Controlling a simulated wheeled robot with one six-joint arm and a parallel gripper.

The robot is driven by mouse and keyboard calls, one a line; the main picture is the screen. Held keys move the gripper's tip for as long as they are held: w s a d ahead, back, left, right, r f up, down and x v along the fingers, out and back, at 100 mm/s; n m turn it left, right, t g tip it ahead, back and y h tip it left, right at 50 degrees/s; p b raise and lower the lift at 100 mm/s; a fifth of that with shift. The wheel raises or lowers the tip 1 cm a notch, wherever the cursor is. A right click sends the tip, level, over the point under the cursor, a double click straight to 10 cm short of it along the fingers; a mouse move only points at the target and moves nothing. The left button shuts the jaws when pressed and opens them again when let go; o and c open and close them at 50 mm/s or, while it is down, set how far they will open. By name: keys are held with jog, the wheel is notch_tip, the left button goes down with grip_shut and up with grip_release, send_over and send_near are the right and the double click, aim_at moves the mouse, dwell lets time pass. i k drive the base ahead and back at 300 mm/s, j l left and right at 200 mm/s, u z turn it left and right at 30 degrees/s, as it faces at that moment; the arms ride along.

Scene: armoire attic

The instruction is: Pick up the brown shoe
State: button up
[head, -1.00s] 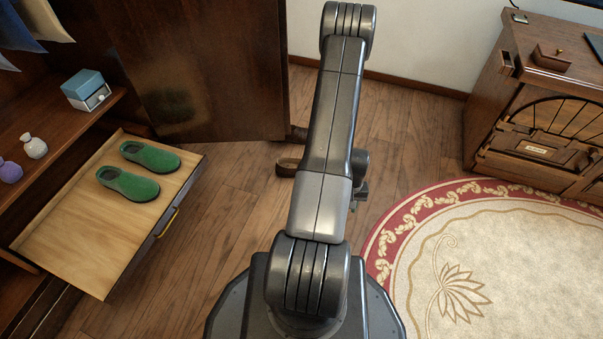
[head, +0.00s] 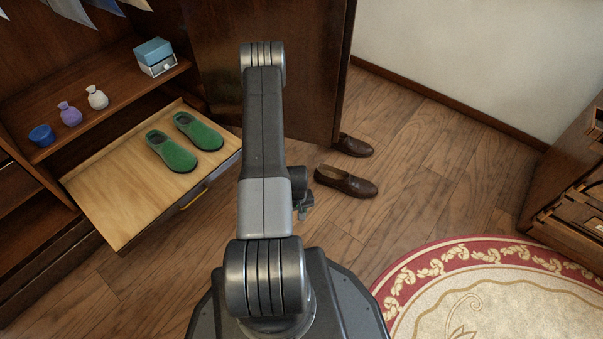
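Two brown shoes are on the wooden floor in the head view. The nearer brown shoe (head: 347,183) lies just right of my arm, its toe pointing right. The other brown shoe (head: 354,146) lies behind it, partly hidden by the armoire door's edge. My gripper (head: 305,207) shows small and partly behind my arm, left of and a little nearer than the near shoe. It appears apart from the shoe in the picture. I cannot make out its fingers well enough to tell whether it is open or shut.
An open drawer (head: 110,205) at left holds two green slippers (head: 185,142). The armoire door (head: 300,70) stands open behind the shoes. A shelf holds a blue box (head: 155,57) and small pouches. A round rug (head: 500,285) lies front right. Bare floor (head: 440,165) is free right of the shoes.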

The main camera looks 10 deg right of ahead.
aim_at(327, 175)
jog(key=l+u, duration=1.15)
jog(key=k+l+u, duration=0.1)
jog(key=l+u, duration=0.25)
jog(key=k+l, duration=0.1)
jog(key=l, duration=0.3)
jog(key=k+l+u, duration=0.1)
jog(key=l, duration=0.25)
jog(key=k+l+u, duration=0.1)
jog(key=l, duration=0.3)
jog(key=k+l, duration=0.15)
jog(key=l, duration=0.2)
jog(key=k+l+u, duration=0.1)
jog(key=l, duration=0.25)
